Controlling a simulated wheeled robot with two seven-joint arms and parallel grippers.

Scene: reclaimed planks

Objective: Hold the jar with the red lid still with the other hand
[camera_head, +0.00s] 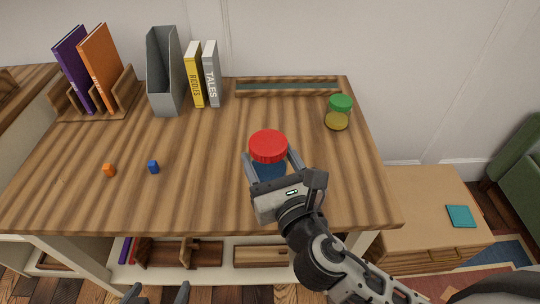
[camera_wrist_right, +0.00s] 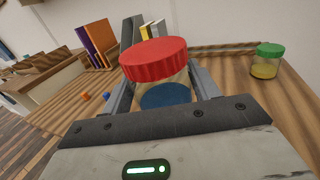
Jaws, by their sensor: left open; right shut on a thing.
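The jar with the red lid (camera_head: 268,147) stands on the wooden desk near its front middle, with blue contents below the lid. It also fills the middle of the right wrist view (camera_wrist_right: 155,60). My right gripper (camera_head: 270,165) is shut on this jar, with one finger on each side of its body. The jar's lower part is hidden behind the gripper. My left gripper (camera_head: 157,295) shows only its fingertips at the bottom edge of the head view, in front of the desk. It is open, empty and far from the jar.
A green-lidded jar (camera_head: 338,112) stands at the right back. An orange cube (camera_head: 109,170) and a blue cube (camera_head: 153,167) lie at the left. Books and a grey file holder (camera_head: 165,75) line the back, beside a shallow tray (camera_head: 288,93).

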